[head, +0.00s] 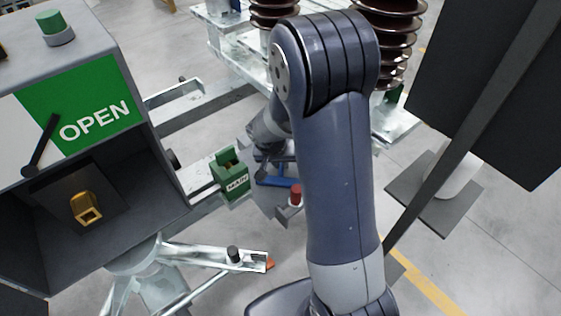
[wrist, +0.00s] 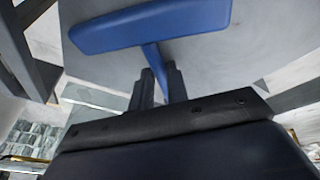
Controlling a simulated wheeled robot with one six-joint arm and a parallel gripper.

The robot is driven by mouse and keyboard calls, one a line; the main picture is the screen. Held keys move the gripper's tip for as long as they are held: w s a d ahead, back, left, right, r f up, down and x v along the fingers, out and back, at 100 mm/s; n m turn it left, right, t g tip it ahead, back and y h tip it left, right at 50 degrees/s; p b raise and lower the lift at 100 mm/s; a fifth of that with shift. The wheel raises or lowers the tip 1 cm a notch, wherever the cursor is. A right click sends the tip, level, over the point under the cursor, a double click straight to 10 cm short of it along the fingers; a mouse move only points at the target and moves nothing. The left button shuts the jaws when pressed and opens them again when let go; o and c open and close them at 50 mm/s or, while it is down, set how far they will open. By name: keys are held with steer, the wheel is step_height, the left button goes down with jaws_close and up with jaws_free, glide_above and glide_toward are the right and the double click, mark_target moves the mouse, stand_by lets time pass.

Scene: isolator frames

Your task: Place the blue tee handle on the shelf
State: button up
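The blue tee handle (head: 280,182) shows in the head view just left of my forearm, partly hidden by it. In the wrist view its wide crossbar (wrist: 150,25) lies across the top, and its stem runs down between my fingers. My gripper (wrist: 161,82) is closed around that stem. In the head view my forearm and wrist hide the fingers. A grey plate (head: 264,200), which looks like the shelf, lies beneath the handle; it also fills the background of the wrist view (wrist: 215,68). I cannot tell whether the handle touches it.
A grey cabinet with a green OPEN sign (head: 95,110) stands left. Brown insulators (head: 392,35) rise behind. A dark post and panel (head: 490,90) stand right.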

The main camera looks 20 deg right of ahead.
steer(key=o, duration=0.4)
steer(key=shift+r, duration=0.1)
steer(key=v, duration=1.2)
